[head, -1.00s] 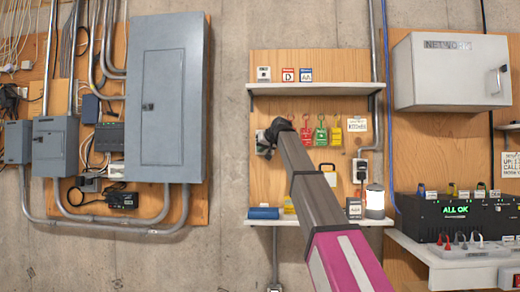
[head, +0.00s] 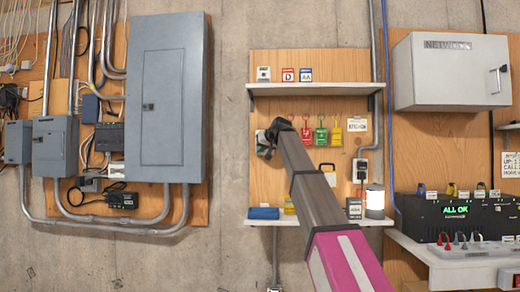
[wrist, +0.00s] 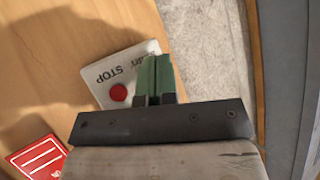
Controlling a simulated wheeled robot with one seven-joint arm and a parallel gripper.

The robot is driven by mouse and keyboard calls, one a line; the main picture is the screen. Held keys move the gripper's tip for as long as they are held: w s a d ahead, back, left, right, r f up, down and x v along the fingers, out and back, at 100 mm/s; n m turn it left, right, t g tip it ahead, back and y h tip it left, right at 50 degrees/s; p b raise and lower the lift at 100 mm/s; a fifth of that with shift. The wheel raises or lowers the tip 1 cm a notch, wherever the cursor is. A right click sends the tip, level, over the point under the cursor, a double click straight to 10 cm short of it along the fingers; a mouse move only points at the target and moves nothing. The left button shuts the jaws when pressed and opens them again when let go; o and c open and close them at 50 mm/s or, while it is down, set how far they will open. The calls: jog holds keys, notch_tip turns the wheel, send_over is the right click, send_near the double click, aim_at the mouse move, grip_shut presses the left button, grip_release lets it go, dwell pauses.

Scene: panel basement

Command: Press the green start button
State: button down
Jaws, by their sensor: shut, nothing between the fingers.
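A white switch plate (wrist: 105,75) is fixed to the wooden board. In the wrist view it carries a red button (wrist: 118,92) beside the word STOP and another, partly hidden word. I cannot see a green button; my fingers cover that part of the plate. My gripper (wrist: 158,62) is shut and empty, with its dark green fingers over the plate's right half. I cannot tell whether the tips touch it. In the head view my gripper (head: 266,146) is at the board's left side, and the plate (head: 260,138) shows partly behind it.
A red tag (wrist: 38,158) is at the wrist view's lower left. In the head view, red, green and yellow tags (head: 321,134) hang right of my gripper. Shelves stand above (head: 315,89) and below (head: 290,223) it. A grey panel (head: 168,95) is to the left.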

jog(key=shift+s, duration=0.55)
jog(key=s, duration=0.5)
jog(key=shift+a, duration=0.1)
jog(key=shift+s, duration=0.1)
dwell(0.8)
